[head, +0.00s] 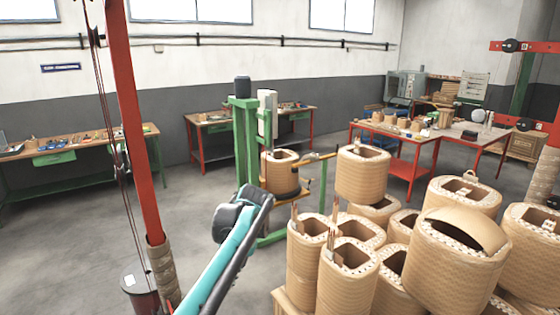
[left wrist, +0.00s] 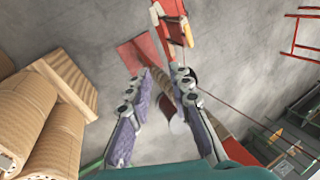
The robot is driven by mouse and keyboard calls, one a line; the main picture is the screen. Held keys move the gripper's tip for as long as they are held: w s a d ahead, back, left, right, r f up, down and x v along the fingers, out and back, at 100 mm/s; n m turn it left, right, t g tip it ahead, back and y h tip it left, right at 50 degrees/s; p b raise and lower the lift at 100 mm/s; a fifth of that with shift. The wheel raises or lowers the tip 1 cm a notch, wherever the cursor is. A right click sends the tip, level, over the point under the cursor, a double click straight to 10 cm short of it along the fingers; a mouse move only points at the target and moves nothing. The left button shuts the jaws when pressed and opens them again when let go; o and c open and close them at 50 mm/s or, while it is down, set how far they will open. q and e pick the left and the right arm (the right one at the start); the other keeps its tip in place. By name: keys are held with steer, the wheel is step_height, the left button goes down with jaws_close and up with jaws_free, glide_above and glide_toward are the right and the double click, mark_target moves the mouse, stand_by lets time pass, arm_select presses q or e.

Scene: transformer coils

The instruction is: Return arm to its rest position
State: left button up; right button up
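My left gripper (left wrist: 158,88) shows in the left wrist view with its two purple-padded fingers spread apart. No object is held between them. My teal and black arm (head: 232,258) reaches up from the bottom of the head view to a dark round joint. The gripper itself cannot be made out in the head view. My right gripper is in neither view.
Stacked tan coils (head: 455,250) fill the lower right. A green stand (head: 246,140) holding one coil (head: 281,175) is beyond the arm. A red post (head: 135,130) with a cable rises at left. Workbenches (head: 85,147) line the wall. Grey floor (head: 80,245) is clear at lower left.

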arm_select(q)
steer(key=s+f+m+t+h+b, duration=0.1)
steer(key=s+f+t, duration=0.2)
steer(key=s, duration=0.4)
steer(key=s+a+f+m+t+h+b, duration=0.1)
steer(key=s+f+m+t, duration=0.1)
steer(key=s+f, duration=0.3)
steer(key=s+a+f+m+t+h+b, duration=0.1)
steer(key=s+f+t+h, duration=0.1)
steer(key=s, duration=0.8)
steer(key=shift+a+f+m+t+b, duration=0.2)
steer(key=shift+f+m+t+b, duration=0.2)
steer(key=shift+f+t, duration=0.5)
steer(key=shift+s, duration=0.1)
